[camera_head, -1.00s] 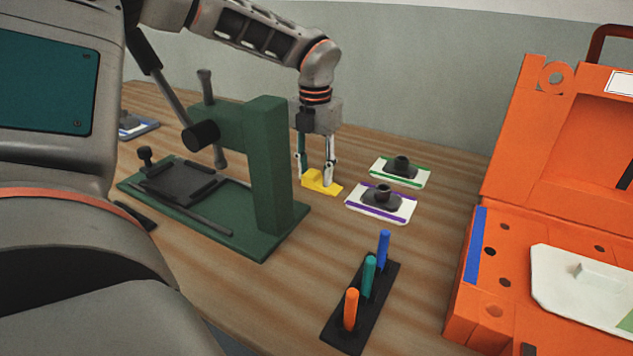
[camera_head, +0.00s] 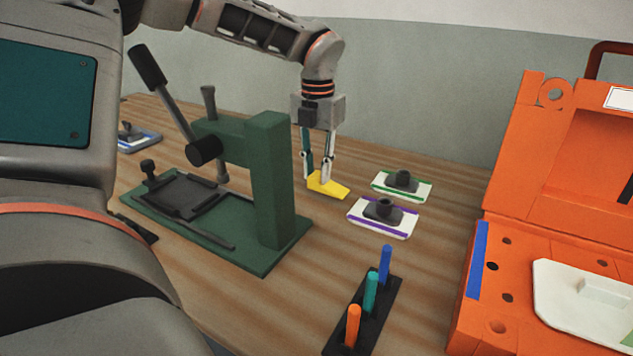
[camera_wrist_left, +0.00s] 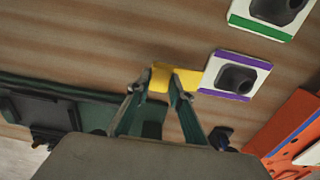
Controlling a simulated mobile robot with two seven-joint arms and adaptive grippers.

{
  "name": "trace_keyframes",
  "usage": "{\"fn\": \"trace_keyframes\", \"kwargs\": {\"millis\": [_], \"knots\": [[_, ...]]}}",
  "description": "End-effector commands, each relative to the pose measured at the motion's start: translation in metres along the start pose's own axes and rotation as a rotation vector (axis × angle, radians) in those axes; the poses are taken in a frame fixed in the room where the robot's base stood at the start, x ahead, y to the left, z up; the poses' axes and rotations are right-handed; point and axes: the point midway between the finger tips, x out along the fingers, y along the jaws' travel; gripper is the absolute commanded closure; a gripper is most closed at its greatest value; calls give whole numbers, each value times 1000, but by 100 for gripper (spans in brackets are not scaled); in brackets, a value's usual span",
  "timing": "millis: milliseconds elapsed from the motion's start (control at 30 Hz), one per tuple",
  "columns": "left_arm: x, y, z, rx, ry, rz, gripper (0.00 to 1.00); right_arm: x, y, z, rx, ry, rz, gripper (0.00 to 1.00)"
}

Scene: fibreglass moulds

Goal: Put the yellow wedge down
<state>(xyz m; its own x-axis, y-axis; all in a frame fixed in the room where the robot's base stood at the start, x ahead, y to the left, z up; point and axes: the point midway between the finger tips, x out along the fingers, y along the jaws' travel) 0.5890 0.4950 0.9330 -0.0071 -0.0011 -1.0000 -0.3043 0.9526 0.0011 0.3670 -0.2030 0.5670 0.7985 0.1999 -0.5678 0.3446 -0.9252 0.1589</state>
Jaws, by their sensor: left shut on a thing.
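The yellow wedge (camera_head: 328,186) is at the fingertips of my left gripper (camera_head: 318,178), at or just above the wooden table, behind the green press. My left gripper points down and is shut on the wedge. In the left wrist view the wedge (camera_wrist_left: 176,77) sits between the two fingertips (camera_wrist_left: 160,77), with its right end close to the purple-edged plate. I cannot tell whether its underside touches the table. My right gripper is not in view.
A purple-edged plate (camera_head: 366,223) and a green-edged plate (camera_head: 379,187) lie right of the wedge. The green press (camera_head: 270,180) stands to its left. A black holder with coloured pegs (camera_head: 385,305) is in front. An orange case (camera_head: 470,325) stands at right.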

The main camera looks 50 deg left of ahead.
Motion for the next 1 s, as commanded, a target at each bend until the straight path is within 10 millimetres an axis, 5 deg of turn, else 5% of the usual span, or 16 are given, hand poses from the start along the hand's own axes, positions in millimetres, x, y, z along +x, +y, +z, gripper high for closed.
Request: {"fn": "trace_keyframes", "kwargs": {"millis": [300, 500, 700, 1000], "knots": [[-92, 1, 1, -2, -14, 0, 100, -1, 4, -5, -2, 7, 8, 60], [-132, 0, 0, 0, -11, 0, 100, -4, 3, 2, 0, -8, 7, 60], [-153, 0, 0, 0, -9, -1, 100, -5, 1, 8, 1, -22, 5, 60], [-157, 0, -1, -1, -6, -2, 100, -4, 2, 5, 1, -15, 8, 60]]}}
